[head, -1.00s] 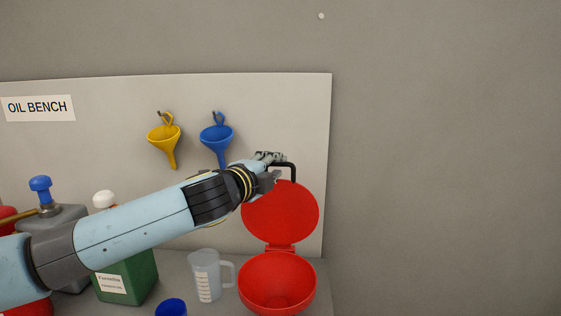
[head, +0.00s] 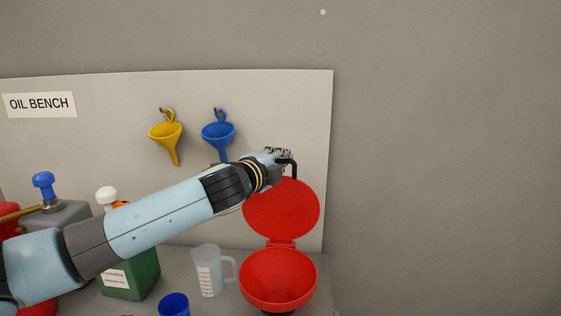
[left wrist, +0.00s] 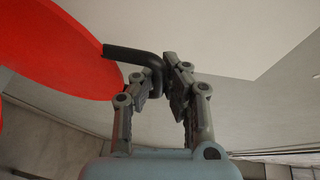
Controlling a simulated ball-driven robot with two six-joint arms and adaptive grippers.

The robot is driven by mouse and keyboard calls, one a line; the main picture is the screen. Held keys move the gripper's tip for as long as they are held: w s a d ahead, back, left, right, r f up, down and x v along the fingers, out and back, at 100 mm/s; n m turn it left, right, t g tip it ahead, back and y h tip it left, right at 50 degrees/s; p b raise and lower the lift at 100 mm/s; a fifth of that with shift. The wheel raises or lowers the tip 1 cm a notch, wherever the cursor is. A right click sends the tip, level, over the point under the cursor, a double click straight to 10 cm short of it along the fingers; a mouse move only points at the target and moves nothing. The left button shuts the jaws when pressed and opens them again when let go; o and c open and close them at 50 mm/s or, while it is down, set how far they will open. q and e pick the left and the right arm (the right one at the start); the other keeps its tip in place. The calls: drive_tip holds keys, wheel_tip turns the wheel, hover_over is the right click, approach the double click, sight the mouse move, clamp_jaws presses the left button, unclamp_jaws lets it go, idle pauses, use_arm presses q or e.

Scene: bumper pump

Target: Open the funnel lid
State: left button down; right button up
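The red funnel (head: 278,280) stands on the bench, its bowl open to view. Its round red lid (head: 282,210) is hinged at the back and stands up, open, near the back board. The lid's black handle (head: 295,169) is at the lid's top edge. My left gripper (head: 282,158) is at this handle. In the left wrist view the handle (left wrist: 128,54) runs from the red lid (left wrist: 50,45) in between the fingers of my left gripper (left wrist: 160,72), which are closed about it. The far side of the grip is hidden. My right gripper is not in view.
A clear measuring jug (head: 208,272) stands left of the funnel, with a blue cap (head: 174,305) in front. A green can (head: 135,278) is further left. Yellow (head: 165,138) and blue (head: 218,136) funnels hang on the board behind my arm. Right of the board is bare wall.

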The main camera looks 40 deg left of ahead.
use_arm(q)
drive_tip(key=shift+f, duration=0.1)
drive_tip(key=shift+s+f+b, duration=0.1)
drive_tip(key=shift+b, duration=0.2)
drive_tip(key=s+d+f+t+b, duration=0.1)
drive_tip(key=s+d+b, duration=0.2)
drive_tip(key=s+d, duration=0.1)
drive_tip(key=shift+s+d+f+y+b, duration=0.3)
drive_tip(key=shift+s+d+y+b, duration=0.1)
drive_tip(key=shift+s, duration=0.35)
drive_tip(key=c, duration=2)
unclamp_jaws()
